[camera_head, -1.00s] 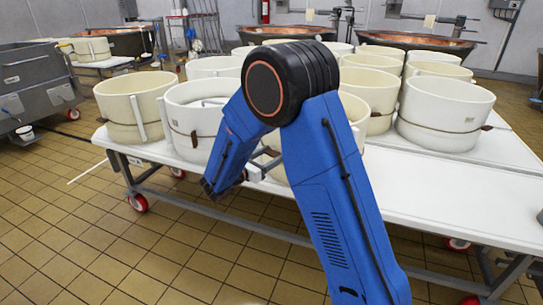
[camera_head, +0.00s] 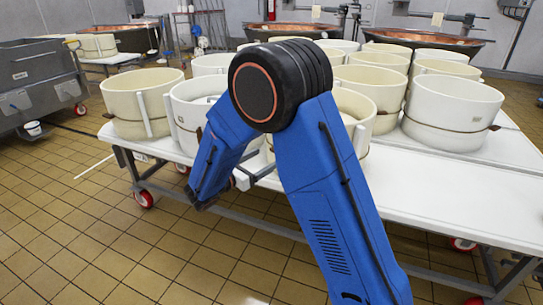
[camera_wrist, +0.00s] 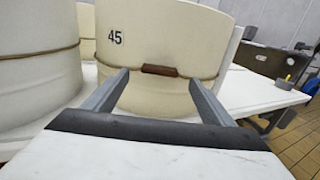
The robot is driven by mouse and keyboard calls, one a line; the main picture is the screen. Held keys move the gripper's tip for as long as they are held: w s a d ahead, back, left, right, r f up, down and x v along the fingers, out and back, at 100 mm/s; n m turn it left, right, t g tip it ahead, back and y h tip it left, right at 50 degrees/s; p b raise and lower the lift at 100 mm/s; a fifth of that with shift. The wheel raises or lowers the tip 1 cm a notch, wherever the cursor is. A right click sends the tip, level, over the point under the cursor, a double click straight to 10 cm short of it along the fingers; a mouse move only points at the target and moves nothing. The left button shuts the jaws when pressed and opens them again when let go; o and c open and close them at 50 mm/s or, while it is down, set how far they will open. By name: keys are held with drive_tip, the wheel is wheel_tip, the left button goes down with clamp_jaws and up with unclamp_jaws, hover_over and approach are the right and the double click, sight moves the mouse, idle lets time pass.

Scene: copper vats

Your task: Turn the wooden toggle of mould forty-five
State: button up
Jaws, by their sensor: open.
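Mould forty-five (camera_wrist: 150,40) is a cream round mould marked "45", straight ahead in the wrist view. Its wooden toggle (camera_wrist: 159,70) is a small brown bar on the cord around the mould's middle, lying about level. My gripper (camera_wrist: 158,78) is open. Its two grey fingers point at the mould, one on each side of the toggle in the picture, with nothing between them. I cannot tell how far the fingertips are from the mould. In the head view my blue arm covers part of the front moulds, and I cannot make out the number there.
Another mould (camera_wrist: 38,60) stands close at the left in the wrist view. Several cream moulds (camera_head: 455,110) crowd the white table (camera_head: 440,200), whose front right part is bare. A grey steel cart (camera_head: 38,85) stands at the far left. The tiled floor before the table is clear.

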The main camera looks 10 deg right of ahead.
drive_tip(key=v, duration=1)
drive_tip(key=s+d+r+m+g+y, duration=0.2)
drive_tip(key=s+d+m+g+y, duration=0.15)
drive_tip(key=s+d+m, duration=0.55)
drive_tip(key=s+d+r+m+g+y, duration=0.25)
drive_tip(key=s+d+g, duration=0.35)
drive_tip(key=d, duration=0.6)
drive_tip(key=s+r+m+t+y, duration=0.1)
drive_tip(key=s+m+t+y, duration=0.3)
drive_tip(key=s+m+y, duration=0.5)
drive_tip(key=s+m, duration=0.4)
drive_tip(key=s, duration=0.6)
drive_tip(key=shift+s+d+r+t, duration=0.2)
drive_tip(key=shift+r+t, duration=0.15)
